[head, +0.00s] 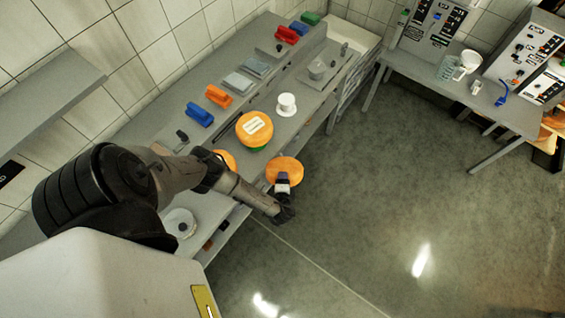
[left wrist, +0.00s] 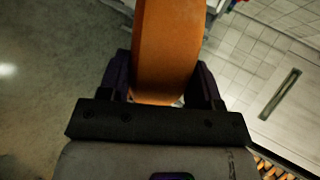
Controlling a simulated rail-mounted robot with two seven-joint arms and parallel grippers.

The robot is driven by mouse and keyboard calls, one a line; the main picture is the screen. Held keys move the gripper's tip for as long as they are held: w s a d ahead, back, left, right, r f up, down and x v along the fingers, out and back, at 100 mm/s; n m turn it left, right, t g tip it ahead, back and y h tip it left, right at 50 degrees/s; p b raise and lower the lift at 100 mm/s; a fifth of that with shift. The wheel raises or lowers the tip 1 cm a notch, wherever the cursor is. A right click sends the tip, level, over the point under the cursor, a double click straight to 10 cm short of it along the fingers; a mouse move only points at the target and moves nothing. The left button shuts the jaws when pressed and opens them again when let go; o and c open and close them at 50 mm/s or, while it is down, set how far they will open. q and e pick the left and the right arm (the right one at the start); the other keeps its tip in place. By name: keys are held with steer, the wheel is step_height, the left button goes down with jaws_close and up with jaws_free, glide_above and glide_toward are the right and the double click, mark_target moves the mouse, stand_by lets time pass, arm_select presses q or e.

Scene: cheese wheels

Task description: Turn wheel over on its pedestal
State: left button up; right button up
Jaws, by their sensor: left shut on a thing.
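My left gripper (head: 283,184) is shut on the edge of an orange cheese wheel (head: 284,166), held off the front edge of the bench, over the floor. In the left wrist view the wheel's orange rim (left wrist: 166,50) stands between the two dark fingers of the gripper (left wrist: 163,80). A white pedestal (head: 286,107) with nothing on it stands on the bench. Another orange wheel with a white label (head: 254,128) sits on a green support. A third orange wheel (head: 228,158) is partly hidden by my left arm. My right gripper is out of view.
Blue (head: 199,115), orange (head: 218,96) and red (head: 287,34) handled items line the back of the bench (head: 265,89). A round white item (head: 180,223) lies near my arm. A side table (head: 450,85) stands right. The floor between is clear.

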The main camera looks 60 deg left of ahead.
arm_select(q)
steer(key=shift+d+f+t+y+b, duration=0.2)
steer(key=shift+f+t+y+b, duration=0.4)
steer(key=shift+f+y+b, duration=0.7)
steer(key=shift+s+d+f+t+y+b, duration=0.1)
steer(key=shift+t+y+b, duration=0.3)
steer(key=shift+b, duration=0.7)
steer(key=shift+s+d+f+t+y+b, duration=0.1)
steer(key=shift+t+y+b, duration=0.1)
steer(key=shift+y+b, duration=0.65)
steer(key=shift+h+b, duration=0.25)
steer(key=shift+b, duration=0.05)
steer(key=shift+w, duration=0.15)
